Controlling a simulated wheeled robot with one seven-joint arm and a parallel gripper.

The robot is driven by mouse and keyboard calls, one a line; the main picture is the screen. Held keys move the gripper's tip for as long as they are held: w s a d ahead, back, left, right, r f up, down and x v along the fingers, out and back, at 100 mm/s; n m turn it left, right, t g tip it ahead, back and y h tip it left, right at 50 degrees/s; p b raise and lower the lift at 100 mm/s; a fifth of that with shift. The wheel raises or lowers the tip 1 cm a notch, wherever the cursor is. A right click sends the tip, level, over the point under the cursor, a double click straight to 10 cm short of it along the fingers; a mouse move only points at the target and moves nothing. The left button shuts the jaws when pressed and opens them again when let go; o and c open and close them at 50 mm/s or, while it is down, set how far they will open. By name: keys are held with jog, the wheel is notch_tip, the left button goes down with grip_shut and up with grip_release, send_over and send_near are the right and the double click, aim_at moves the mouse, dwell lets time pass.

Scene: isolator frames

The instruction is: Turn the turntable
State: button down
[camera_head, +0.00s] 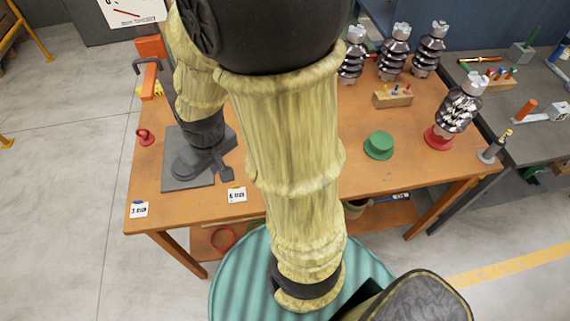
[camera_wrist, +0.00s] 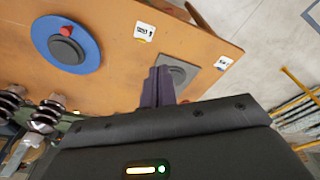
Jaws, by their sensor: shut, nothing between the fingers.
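The turntable (camera_wrist: 86,34), a blue disc with a dark grey round centre and a red piece on it, lies on the orange-brown table at the upper left of the wrist view. In the head view it is hidden, with my arm across the middle of the table. My gripper (camera_wrist: 158,86) is shut and empty, its dark fingers together. It is apart from the turntable, to its right in the wrist view. In the head view my gripper (camera_head: 226,174) is above the grey square plate (camera_head: 174,180) at the table's left.
Ribbed insulators (camera_head: 395,52) stand along the table's back right; one stands on a red base (camera_head: 433,140). A green round piece (camera_head: 379,144), a wooden block with small pegs (camera_head: 393,97) and a red knob (camera_head: 145,137) are also on the table. Cards (camera_head: 237,195) mark the front edge.

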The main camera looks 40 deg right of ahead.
jog(key=w+d+f+n+g+h+p, duration=0.1)
jog(key=w+d+f+n+g+h, duration=0.2)
jog(key=d+f+n, duration=0.2)
jog(key=w+d+f+n+g+h+p, duration=0.1)
jog(key=w+d+f+n+g+h, duration=0.2)
jog(key=d+f, duration=0.5)
jog(key=shift+w+f+n+g+h, duration=0.4)
jog(key=shift+w+f+n+g, duration=0.2)
jog(key=shift+f+n, duration=0.4)
jog(key=p+x, duration=0.3)
jog(key=x, duration=0.6)
jog(key=shift+s+d+p, duration=0.15)
jog(key=shift+s+p, duration=0.05)
jog(key=shift+p, duration=0.1)
jog(key=s+d+p, duration=0.2)
jog(key=shift+d+f, duration=0.2)
jog(key=shift+d, duration=0.1)
jog(key=shift+s+d+f, duration=0.2)
jog(key=shift+s+d, duration=0.05)
jog(key=shift+d, duration=0.1)
